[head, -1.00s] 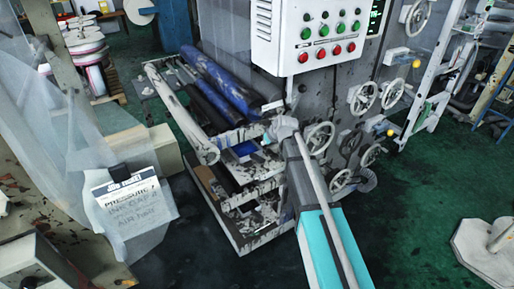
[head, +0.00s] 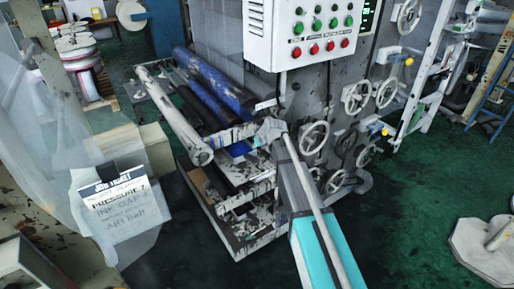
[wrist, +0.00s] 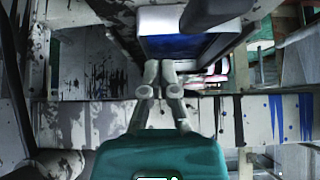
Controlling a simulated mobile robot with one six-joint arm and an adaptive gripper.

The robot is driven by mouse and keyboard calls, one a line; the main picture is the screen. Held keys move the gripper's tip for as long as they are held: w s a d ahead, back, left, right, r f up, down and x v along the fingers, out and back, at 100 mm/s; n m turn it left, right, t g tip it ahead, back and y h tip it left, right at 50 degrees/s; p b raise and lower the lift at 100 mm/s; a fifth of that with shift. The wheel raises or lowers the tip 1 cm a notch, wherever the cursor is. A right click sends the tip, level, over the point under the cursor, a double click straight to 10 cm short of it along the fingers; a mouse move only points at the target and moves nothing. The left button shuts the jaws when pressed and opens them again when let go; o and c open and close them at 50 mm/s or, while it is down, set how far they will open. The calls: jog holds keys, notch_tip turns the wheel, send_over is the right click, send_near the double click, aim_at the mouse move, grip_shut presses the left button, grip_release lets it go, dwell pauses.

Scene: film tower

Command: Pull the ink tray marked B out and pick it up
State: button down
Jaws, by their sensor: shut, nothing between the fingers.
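A tray with a pale rim and blue inside (wrist: 178,45) lies just beyond my fingertips in the wrist view. In the head view a blue patch (head: 239,149) shows between the frame rails, partly covered by my gripper. I cannot read a letter B on it. My gripper (wrist: 158,68) has a teal body and grey fingers, which are shut and empty. The fingertips reach over a pale, ink-splashed crossbar, close to the tray's near edge; whether they touch it is unclear. In the head view my gripper (head: 268,130) is at the press's lower rails.
Blue and dark rollers (head: 215,95) and a pale roller (head: 178,122) lie left of my gripper. A control box (head: 305,35) hangs above, with handwheels (head: 314,137) to the right. A splattered lower shelf (head: 250,236) sits below.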

aim_at(252, 149)
jog(key=shift+b+x, duration=1.9)
jog(key=shift+x, duration=0.9)
jog(key=shift+s, duration=0.1)
jog(key=s+d, duration=0.1)
jog(key=s, duration=0.1)
jog(key=s+d, duration=0.3)
jog(key=s, duration=0.1)
jog(key=shift+s+d, duration=0.25)
jog(key=shift+r, duration=0.2)
jog(key=shift+p+v, duration=1.15)
jog(key=shift+v, duration=0.05)
jog(key=p+v, duration=0.5)
jog(key=v, duration=0.2)
